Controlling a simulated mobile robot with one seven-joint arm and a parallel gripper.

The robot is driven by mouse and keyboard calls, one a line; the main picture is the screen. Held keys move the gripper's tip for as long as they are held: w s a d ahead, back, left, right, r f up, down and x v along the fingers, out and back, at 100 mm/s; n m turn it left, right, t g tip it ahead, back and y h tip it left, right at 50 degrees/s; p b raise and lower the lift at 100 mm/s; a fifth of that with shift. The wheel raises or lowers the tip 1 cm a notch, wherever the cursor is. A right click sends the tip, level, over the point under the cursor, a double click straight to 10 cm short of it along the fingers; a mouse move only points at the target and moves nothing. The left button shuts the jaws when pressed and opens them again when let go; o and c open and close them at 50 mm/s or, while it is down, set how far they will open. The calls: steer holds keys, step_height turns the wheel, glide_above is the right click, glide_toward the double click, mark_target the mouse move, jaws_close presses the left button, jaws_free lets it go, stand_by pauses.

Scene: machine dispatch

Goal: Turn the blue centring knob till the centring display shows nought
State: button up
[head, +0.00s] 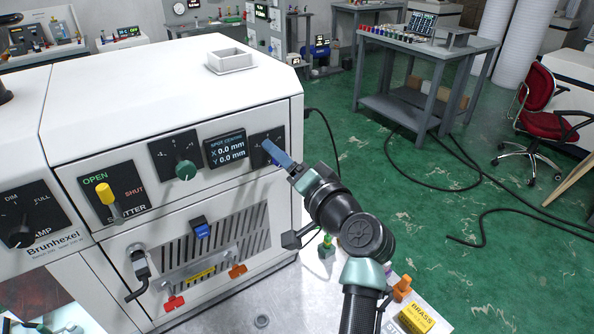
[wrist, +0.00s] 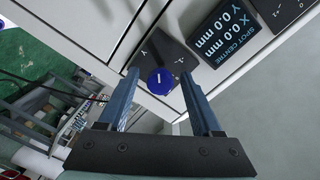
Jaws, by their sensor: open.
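The blue centring knob (wrist: 160,81) is on a dark plate at the right of the white machine's front panel. In the wrist view it sits between the two fingertips of my gripper (wrist: 160,85), which are spread apart and show gaps on both sides. In the head view my gripper (head: 272,150) is at that plate and hides most of the knob. The centring display (head: 225,149) reads X 0.0 mm and Y 0.0 mm. The same display (wrist: 222,32) shows those values in the wrist view.
A green knob (head: 185,170) is left of the display. A yellow shutter lever (head: 105,193) is further left. A vented panel with a blue-topped latch (head: 201,228) lies below. A white open box (head: 231,61) stands on the machine's top.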

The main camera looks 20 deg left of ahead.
steer(key=b+v, duration=0.2)
steer(key=v, duration=1)
steer(key=shift+s+d+b, duration=0.15)
steer(key=shift+s+b, duration=0.05)
steer(key=shift+b, duration=0.15)
steer(key=shift+r, duration=0.1)
steer(key=d+r+n+t+h, duration=0.1)
steer(key=d+r+t+h, duration=0.2)
steer(key=r, duration=0.5)
steer(key=d+r+n+t+h, duration=0.1)
steer(key=r+t+h, duration=0.3)
steer(key=r, duration=0.5)
steer(key=s+d+r+t+h, duration=0.2)
steer(key=s+r+t+h, duration=0.1)
steer(key=s+r, duration=0.3)
steer(key=s+d+r+t+h, duration=0.3)
steer(key=s+r+t, duration=0.3)
steer(key=r, duration=0.4)
steer(key=shift+s+m, duration=0.3)
steer(key=shift+s, duration=0.4)
steer(key=shift+f, duration=0.1)
